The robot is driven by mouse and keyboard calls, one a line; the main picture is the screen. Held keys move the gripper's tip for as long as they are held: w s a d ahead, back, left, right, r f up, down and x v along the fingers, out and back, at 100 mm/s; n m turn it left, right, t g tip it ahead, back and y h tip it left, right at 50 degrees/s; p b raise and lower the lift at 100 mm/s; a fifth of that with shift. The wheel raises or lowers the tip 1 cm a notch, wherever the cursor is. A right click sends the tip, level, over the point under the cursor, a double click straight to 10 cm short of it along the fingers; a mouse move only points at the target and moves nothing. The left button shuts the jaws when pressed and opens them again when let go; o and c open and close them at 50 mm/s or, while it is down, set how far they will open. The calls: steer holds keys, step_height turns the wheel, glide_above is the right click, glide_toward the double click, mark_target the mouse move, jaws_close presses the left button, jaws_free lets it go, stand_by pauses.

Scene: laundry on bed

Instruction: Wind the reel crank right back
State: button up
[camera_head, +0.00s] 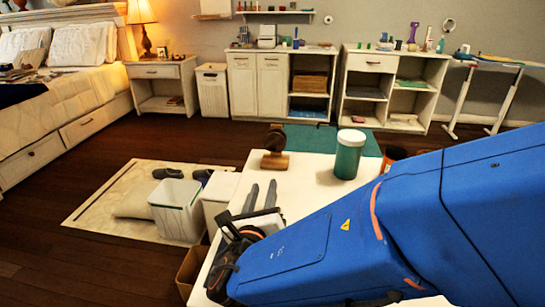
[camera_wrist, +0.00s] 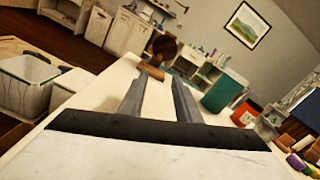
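A small brown wooden piece (camera_head: 275,150) stands at the far end of the white table (camera_head: 310,188). It has a dark round upper part over a lighter cylinder lying across its foot. I cannot make out a crank handle on it and cannot tell for sure that it is the reel. It also shows in the wrist view (camera_wrist: 162,48), just beyond the fingertips. My gripper (camera_head: 262,187) is over the table, nearer to me than the piece and apart from it. Its two grey fingers (camera_wrist: 158,84) are spread with nothing between them.
A green jar with a white lid (camera_head: 350,155) stands to the right of the brown piece. An orange container (camera_wrist: 246,112) is beyond it at the right. White bins (camera_head: 177,209) stand on the floor left of the table. The tabletop between fingers and piece is clear.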

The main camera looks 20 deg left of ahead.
mark_target(273, 154)
steer(key=x, duration=1.7)
jaws_close()
